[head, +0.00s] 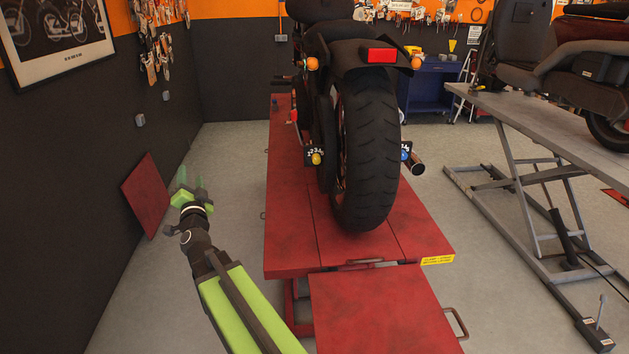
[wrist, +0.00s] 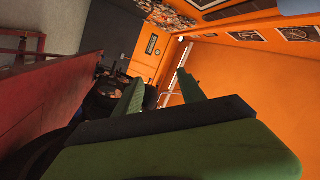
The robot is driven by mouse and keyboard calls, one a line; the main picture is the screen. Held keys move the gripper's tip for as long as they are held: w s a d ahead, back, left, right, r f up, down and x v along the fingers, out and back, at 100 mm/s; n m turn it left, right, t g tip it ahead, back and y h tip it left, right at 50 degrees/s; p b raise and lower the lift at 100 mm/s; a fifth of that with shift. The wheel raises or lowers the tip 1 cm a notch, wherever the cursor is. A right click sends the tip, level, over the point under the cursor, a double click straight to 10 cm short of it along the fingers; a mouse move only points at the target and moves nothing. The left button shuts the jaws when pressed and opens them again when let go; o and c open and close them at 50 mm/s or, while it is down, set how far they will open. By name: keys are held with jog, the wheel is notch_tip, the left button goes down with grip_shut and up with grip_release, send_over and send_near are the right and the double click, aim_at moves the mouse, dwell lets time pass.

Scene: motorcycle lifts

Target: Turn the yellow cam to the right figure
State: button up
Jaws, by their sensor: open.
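The yellow cam (head: 316,158) is a small knob on the left side of the motorcycle's rear wheel. A dark plate with white figures (head: 315,150) sits just above it; I cannot tell which figure the cam points to. A blue cam (head: 405,156) with a similar plate is on the wheel's right side. My gripper (head: 183,183), with green fingers, is open and empty in the head view, left of the red lift and well apart from the yellow cam. In the wrist view its fingers (wrist: 158,95) are spread, and the yellow cam cannot be made out there.
The black motorcycle's rear tyre (head: 368,150) stands on the red lift (head: 290,240). A red panel (head: 146,196) leans near the dark left wall. A grey lift (head: 480,100) with another motorcycle is at right.

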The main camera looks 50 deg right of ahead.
jog(key=s+d+f+m+g+h+b, duration=0.3)
jog(key=s+d+m+g+h, duration=0.65)
jog(key=d, duration=0.35)
jog(key=m+g+h, duration=0.1)
jog(key=m+g, duration=0.6)
jog(key=m, duration=0.1)
send_near(316, 161)
jog(key=shift+n+t, duration=0.25)
jog(key=d+p, duration=0.1)
jog(key=d, duration=0.4)
jog(key=d+r+p, duration=0.1)
jog(key=d, duration=0.2)
jog(key=shift+w+d+p, duration=0.15)
jog(key=shift+w+p, duration=0.15)
jog(key=shift+w, duration=0.1)
